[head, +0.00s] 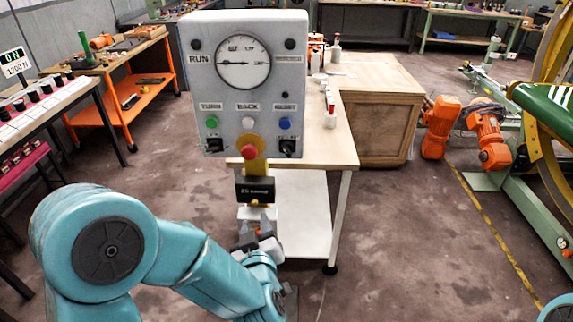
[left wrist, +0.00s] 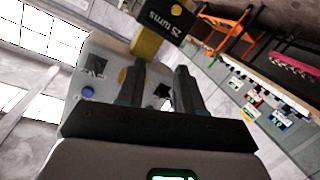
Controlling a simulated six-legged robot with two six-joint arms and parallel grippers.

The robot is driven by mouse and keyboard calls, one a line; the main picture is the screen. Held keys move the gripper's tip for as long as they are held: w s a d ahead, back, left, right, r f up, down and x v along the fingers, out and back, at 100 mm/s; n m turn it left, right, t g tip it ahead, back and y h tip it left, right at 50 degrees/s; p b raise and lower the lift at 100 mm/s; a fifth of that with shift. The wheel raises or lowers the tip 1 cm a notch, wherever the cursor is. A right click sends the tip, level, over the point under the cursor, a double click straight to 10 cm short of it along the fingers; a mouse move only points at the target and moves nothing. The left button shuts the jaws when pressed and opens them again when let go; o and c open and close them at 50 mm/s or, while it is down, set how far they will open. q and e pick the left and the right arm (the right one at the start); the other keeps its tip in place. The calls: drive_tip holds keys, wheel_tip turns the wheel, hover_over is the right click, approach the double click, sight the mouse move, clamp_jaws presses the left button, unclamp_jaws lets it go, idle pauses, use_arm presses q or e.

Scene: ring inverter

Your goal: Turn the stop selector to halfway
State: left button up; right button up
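The grey control box (head: 247,85) carries two black selectors near its lower edge, one at left (head: 212,146) and one at right (head: 288,147). Their small labels are too blurred to read, so I cannot tell which is the stop selector. My left gripper (head: 256,228) is below the box, near the foot of its yellow post, touching neither selector. In the left wrist view its two fingers (left wrist: 158,88) are apart and empty, with the box's face (left wrist: 105,60) beyond them. One black selector (left wrist: 162,91) shows between the fingers. My right gripper is not in view.
A red mushroom button (head: 249,152) sits between the selectors, above a black "turns" plate (head: 254,190) on the post. Orange machinery (head: 490,140) is at right.

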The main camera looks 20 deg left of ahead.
use_arm(q)
drive_tip(key=s+d+r+t+h, duration=0.1)
drive_tip(key=s+d+r+t, duration=0.15)
drive_tip(key=d+r, duration=0.55)
drive_tip(key=p, duration=0.3)
approach(287, 154)
drive_tip(key=shift+t, duration=0.25)
drive_tip(key=x, duration=0.8)
drive_tip(key=shift+a+f, duration=0.1)
drive_tip(key=shift+a, duration=0.05)
drive_tip(key=shift+w, duration=0.25)
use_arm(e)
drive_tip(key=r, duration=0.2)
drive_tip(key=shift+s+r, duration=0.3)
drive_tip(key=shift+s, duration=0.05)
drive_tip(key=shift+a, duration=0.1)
use_arm(q)
clamp_jaws()
